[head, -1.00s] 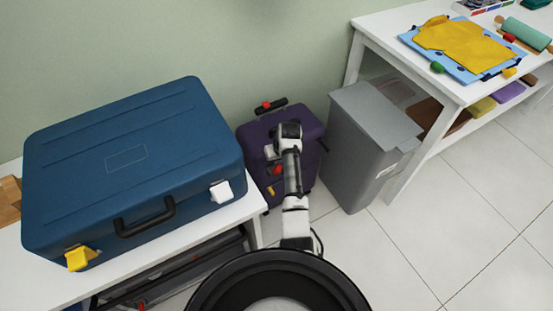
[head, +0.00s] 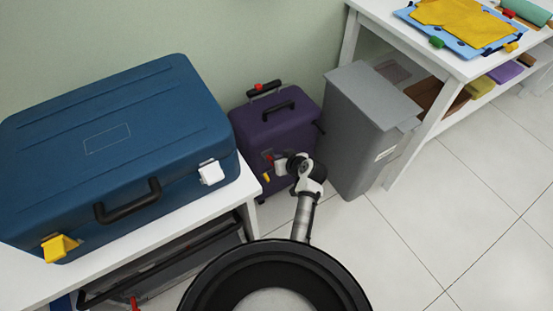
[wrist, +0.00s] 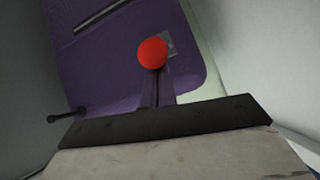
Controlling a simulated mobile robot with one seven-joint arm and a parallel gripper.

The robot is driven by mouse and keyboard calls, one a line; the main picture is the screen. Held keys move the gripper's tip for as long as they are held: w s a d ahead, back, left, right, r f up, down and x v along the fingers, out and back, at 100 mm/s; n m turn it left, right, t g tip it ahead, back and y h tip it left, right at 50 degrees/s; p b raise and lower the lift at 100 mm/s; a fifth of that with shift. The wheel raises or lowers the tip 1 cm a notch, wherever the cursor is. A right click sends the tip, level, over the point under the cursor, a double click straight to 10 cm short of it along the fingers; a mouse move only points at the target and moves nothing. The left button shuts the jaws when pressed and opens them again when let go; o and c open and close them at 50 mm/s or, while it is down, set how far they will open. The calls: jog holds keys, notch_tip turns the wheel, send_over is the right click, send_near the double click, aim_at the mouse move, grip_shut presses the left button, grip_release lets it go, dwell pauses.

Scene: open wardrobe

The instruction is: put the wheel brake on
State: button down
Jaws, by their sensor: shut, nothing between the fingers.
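The purple suitcase (head: 272,133) stands upright on the floor between the white bench and the grey bin. A red knob (wrist: 152,53) with a grey plate beside it is on the suitcase face in the wrist view. A red part shows on the front in the head view (head: 267,156), with a yellow part (head: 266,177) below it. Which part is the wheel brake I cannot tell. My gripper (head: 279,163) is close in front of the suitcase. Its dark fingers (wrist: 157,88) are shut and empty, just below the knob in the wrist view; contact is unclear.
A blue case (head: 115,145) lies on the white bench (head: 210,215) at left. The grey bin (head: 365,125) stands close at right. A white table (head: 440,60) is beyond it. Clear tiled floor (head: 440,220) lies at right.

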jog(key=b, duration=0.1)
jog(key=f+t+b, duration=0.1)
jog(key=s+f+y+b, duration=0.1)
jog(key=shift+d+t, duration=0.25)
jog(key=shift+t, duration=0.05)
jog(key=shift+s+b, duration=0.1)
jog(key=shift+b, duration=0.4)
jog(key=shift+s+d+f, duration=0.15)
jog(key=shift+s, duration=0.1)
